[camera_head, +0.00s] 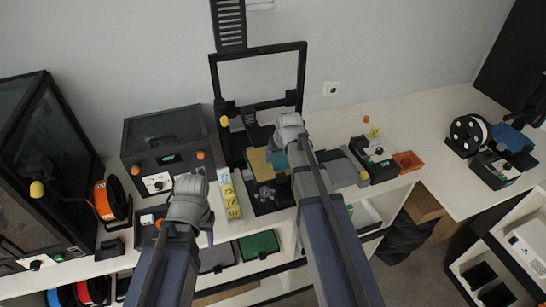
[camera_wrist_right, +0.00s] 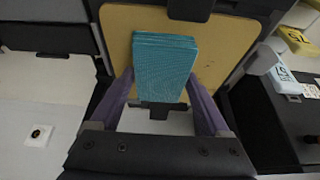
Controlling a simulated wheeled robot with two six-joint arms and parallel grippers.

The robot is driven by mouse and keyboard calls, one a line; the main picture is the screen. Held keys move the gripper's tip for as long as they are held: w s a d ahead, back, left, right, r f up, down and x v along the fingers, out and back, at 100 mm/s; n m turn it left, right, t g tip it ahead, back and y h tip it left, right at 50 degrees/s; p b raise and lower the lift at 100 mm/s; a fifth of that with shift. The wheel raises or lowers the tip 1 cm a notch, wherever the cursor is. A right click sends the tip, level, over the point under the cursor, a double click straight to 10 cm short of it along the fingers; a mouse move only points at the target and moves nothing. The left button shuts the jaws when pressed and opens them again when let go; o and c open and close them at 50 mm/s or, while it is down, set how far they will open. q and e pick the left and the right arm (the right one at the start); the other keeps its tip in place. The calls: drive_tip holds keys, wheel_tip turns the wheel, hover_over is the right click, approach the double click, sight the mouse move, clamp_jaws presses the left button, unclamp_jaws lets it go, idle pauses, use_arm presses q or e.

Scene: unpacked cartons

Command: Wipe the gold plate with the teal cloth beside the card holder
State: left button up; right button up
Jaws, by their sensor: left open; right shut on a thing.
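The teal cloth (camera_wrist_right: 165,65) is a folded, ribbed block between the purple fingers of my right gripper (camera_wrist_right: 163,92), which is shut on it. The gold plate (camera_wrist_right: 118,35) lies behind the cloth in the wrist view; I cannot tell whether they touch. My left gripper (camera_head: 208,237) is open and empty near the table's front edge. A strip with yellow cards (camera_head: 231,197), perhaps the card holder, stands left of the printer.
The printer's black frame (camera_head: 258,50) rises around the plate. A dark box (camera_head: 165,145) and an orange spool (camera_head: 108,200) stand at the left. A black control box (camera_head: 375,157) and an orange tray (camera_head: 408,161) stand to the right.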

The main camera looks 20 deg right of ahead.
sight(268, 165)
drive_tip(key=shift+d+r, duration=0.1)
drive_tip(key=shift+d, duration=1.8)
drive_tip(key=shift+f, duration=0.2)
drive_tip(key=shift+a, duration=0.8)
drive_tip(key=shift+a+r, duration=0.1)
drive_tip(key=shift+a, duration=1)
drive_tip(key=shift+s+a, duration=0.1)
drive_tip(key=shift+a, duration=1.7)
drive_tip(key=shift+a, duration=0.1)
